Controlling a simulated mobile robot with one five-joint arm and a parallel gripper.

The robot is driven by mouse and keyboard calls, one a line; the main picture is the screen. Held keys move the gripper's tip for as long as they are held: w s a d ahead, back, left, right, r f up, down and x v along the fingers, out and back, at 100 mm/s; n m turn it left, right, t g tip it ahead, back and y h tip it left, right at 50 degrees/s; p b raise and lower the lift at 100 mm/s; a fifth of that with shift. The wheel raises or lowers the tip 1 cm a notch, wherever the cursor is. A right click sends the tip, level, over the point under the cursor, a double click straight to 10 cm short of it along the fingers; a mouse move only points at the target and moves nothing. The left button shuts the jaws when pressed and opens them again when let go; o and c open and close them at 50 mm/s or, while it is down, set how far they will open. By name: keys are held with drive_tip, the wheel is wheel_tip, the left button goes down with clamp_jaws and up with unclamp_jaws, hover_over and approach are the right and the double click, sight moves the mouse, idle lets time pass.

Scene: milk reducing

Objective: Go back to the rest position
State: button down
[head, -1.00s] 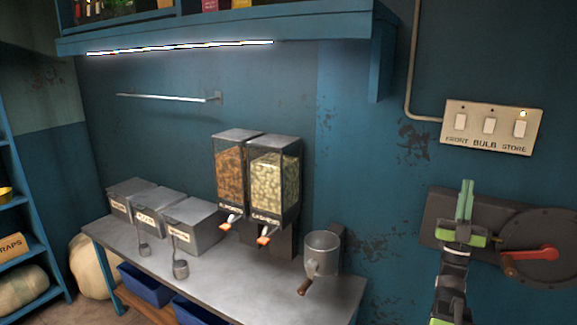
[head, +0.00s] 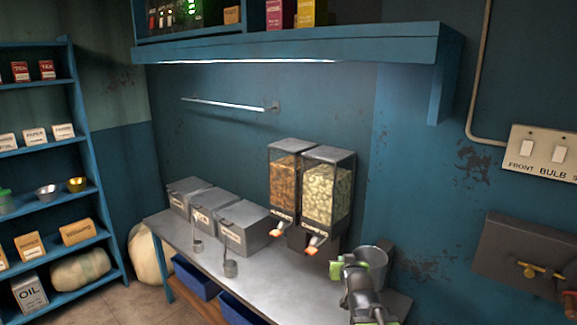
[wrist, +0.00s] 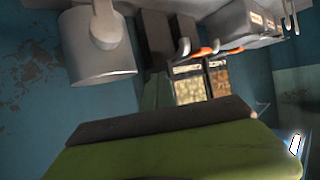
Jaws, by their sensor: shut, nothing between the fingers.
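My gripper (head: 336,268) shows in the head view as a small green part at the end of my arm, low in the picture over the right end of the counter. It is in front of and partly hides a metal mug-shaped canister (head: 379,254). In the wrist view my gripper (wrist: 165,145) fills the bottom as a green and dark finger. It is shut with nothing seen in it. The canister (wrist: 92,50) hangs at the upper left there, apart from the finger.
The grey counter (head: 240,292) holds lidded metal bins (head: 243,226) and two dispensers (head: 328,192). A blue shelf (head: 300,42) juts out above. A dark wall plate (head: 510,258) and a switch panel (head: 545,150) are at the right. A shelving rack (head: 95,200) stands at the left.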

drive_tip(key=s+f+g, duration=0.6)
drive_tip(key=s+f, duration=0.1)
drive_tip(key=s, duration=0.4)
drive_tip(key=s+a+f+g, duration=0.1)
drive_tip(key=s+f+g, duration=0.5)
drive_tip(key=s, duration=0.5)
drive_tip(key=shift+s+f+g, duration=0.25)
drive_tip(key=shift+f+g, duration=0.1)
drive_tip(key=shift+g, duration=0.15)
drive_tip(key=shift+a, duration=0.1)
